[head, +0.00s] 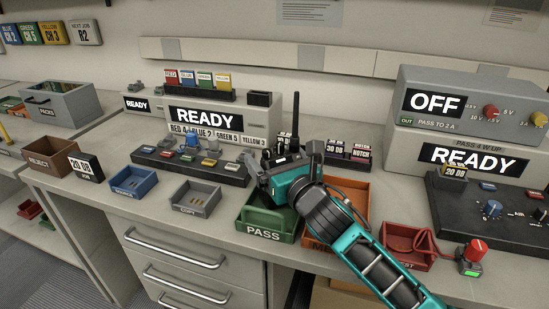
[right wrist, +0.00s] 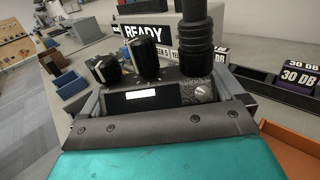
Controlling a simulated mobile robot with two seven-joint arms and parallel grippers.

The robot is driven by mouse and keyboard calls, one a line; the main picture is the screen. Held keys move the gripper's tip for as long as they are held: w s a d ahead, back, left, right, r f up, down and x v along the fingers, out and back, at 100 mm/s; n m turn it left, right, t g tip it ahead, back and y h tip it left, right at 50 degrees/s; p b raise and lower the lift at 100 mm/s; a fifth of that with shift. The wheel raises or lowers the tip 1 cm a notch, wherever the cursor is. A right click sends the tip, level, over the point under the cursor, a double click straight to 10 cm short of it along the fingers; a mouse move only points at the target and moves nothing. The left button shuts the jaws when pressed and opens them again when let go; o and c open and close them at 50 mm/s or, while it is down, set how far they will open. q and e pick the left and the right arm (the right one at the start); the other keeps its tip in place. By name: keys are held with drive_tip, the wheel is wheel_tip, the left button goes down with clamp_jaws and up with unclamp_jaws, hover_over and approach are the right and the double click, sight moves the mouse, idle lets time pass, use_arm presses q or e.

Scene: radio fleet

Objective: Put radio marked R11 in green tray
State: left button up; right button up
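A dark radio with a thick black antenna (head: 296,122) is held upright in my right gripper (head: 276,172). In the right wrist view, the radio (right wrist: 155,98) shows its top knobs, antenna base and a small lit display between the grey fingers. No R11 mark can be read on it. The green tray (head: 262,235), labelled PASS, stands on the bench below the gripper. The gripper and radio are above its back part and hide some of it. My left gripper is not in view.
An orange tray (head: 352,190) is right of the green one, partly behind my arm. A grey tray (head: 195,197) and blue tray (head: 133,181) stand to the left. A red tray (head: 408,246) is at right. A READY console (head: 205,117) stands behind.

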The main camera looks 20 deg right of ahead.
drive_tip(key=shift+o, duration=0.3)
drive_tip(key=shift+r, duration=0.25)
drive_tip(key=shift+s+f, duration=0.1)
drive_tip(key=shift+s, duration=0.3)
drive_tip(key=s+d, duration=0.2)
drive_tip(key=s, duration=0.9)
drive_tip(key=shift+d+p, duration=0.15)
drive_tip(key=shift+p, duration=0.3)
